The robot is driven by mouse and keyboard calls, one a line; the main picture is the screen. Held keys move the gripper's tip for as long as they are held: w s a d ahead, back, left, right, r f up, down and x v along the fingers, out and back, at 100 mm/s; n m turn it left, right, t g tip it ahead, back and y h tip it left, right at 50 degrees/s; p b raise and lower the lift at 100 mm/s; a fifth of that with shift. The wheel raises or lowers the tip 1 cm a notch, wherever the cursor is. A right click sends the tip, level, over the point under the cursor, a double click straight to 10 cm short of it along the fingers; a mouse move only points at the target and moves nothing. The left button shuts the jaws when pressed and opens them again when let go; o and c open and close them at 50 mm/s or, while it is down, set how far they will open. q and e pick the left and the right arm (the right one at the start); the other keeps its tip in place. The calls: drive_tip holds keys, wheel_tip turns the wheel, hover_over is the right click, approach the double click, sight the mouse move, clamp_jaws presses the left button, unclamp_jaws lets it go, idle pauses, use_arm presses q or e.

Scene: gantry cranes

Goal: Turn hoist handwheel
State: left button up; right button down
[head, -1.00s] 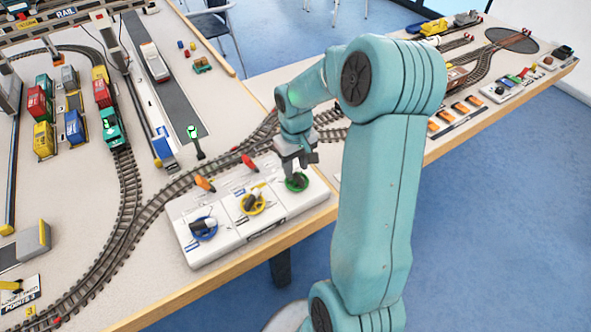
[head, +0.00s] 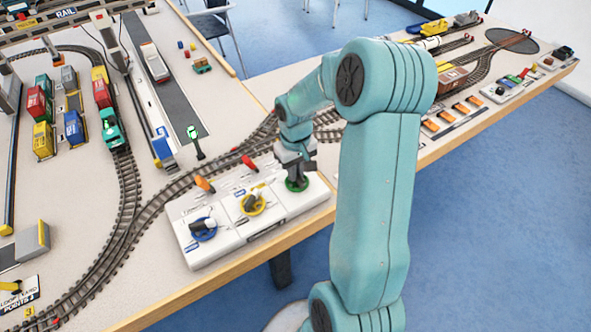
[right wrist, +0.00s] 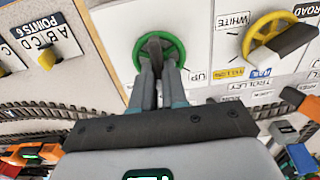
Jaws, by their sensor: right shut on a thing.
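The green handwheel (head: 297,188) is at the right end of the white control panel (head: 240,236). My right gripper (head: 297,174) is directly over it, fingers pointing down. In the right wrist view the green handwheel (right wrist: 180,48) has a dark grip across its middle, and my right gripper (right wrist: 158,66) is shut on that grip. An "UP" label lies beside the wheel. The fingers hide part of the wheel. My left gripper is not in view.
A yellow handwheel (head: 262,206) and a blue handwheel (head: 203,238) sit left of the green one. An orange lever (head: 204,184) and a red lever (head: 249,163) stand behind them. Track runs close behind the panel; the table's wooden edge is in front.

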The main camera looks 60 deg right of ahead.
drive_tip(key=m+b, duration=0.2)
drive_tip(key=m, duration=0.2)
drive_tip(key=shift+d, duration=0.15)
drive_tip(key=m+b, duration=0.2)
drive_tip(key=m, duration=0.3)
drive_tip(key=shift+s, duration=0.15)
drive_tip(key=shift+r, duration=0.1)
idle(0.4)
drive_tip(key=c, duration=1.2)
unclamp_jaws()
drive_tip(key=shift+o, duration=0.2)
wheel_tip(320, 180, up, 16)
drive_tip(key=p, duration=0.1)
drive_tip(key=shift+r+p, duration=0.15)
drive_tip(key=shift+p, duration=0.2)
